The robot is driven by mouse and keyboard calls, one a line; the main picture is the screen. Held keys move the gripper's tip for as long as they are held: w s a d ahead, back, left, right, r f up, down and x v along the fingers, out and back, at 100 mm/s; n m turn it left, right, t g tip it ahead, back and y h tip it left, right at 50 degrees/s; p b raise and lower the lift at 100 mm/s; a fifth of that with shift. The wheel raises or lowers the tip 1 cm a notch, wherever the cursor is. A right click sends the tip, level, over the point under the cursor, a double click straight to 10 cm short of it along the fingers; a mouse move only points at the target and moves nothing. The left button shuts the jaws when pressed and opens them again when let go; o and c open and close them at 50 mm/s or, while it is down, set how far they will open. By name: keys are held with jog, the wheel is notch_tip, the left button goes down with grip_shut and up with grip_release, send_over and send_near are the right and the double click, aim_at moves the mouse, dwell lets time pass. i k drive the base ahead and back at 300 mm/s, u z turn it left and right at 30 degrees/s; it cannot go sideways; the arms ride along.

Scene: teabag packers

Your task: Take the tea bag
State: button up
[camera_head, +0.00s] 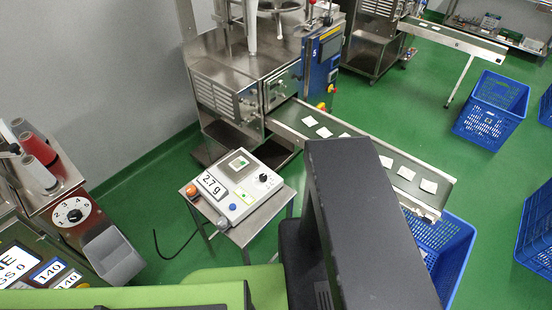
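Several white square tea bags lie in a row on the conveyor belt (367,147) right of centre. One tea bag (429,186) is nearest the belt's lower right end, with another (406,173) just behind it and a third (324,132) near the machine. A small white square with a green mark (239,163) rests on the weighing scale (240,203), whose display reads 2.7 g. I cannot tell for sure whether it is a tea bag. A dark grey link of my arm crosses the lower middle and hides part of the belt. My gripper does not show.
A blue crate (460,235) stands under the belt's end. Other blue crates (512,98) stand at the right. The steel packing machine (225,75) is behind the scale's small table (279,200). A control panel (45,262) is at left. Green floor (400,105) is open behind the belt.

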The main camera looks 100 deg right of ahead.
aim_at(238, 164)
jog(key=z, duration=0.9)
jog(key=k, duration=0.7)
jog(key=z, duration=1.5)
jog(key=i, duration=0.45)
jog(key=z, duration=0.25)
jog(key=k, duration=0.8)
jog(key=u, duration=0.2)
jog(key=i, duration=0.85)
jog(key=z, duration=0.05)
